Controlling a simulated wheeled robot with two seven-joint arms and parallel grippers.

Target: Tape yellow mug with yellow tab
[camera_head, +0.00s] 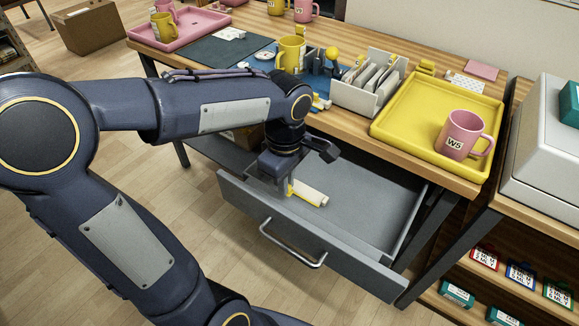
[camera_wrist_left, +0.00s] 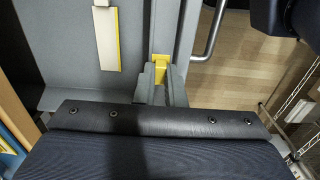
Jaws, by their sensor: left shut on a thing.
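A yellow mug (camera_head: 291,54) stands upright on the blue mat in the middle of the worktable; no tab is clear on its visible side. My left gripper (camera_head: 289,188) is low inside the open grey drawer (camera_head: 375,205). Its jaws are shut on a small yellow piece that looks like the yellow tab (camera_wrist_left: 160,68). A white strip with a yellow edge (camera_wrist_left: 107,38) lies on the drawer floor beside it, apart from the jaws. My right gripper is not in view.
A white divided holder (camera_head: 366,92) stands on the table. Right of it, a yellow tray (camera_head: 405,120) holds a pink mug (camera_head: 463,134) marked W5. A pink tray (camera_head: 205,27) is at the back left. The drawer's front wall and handle (camera_head: 290,245) stand out over the floor.

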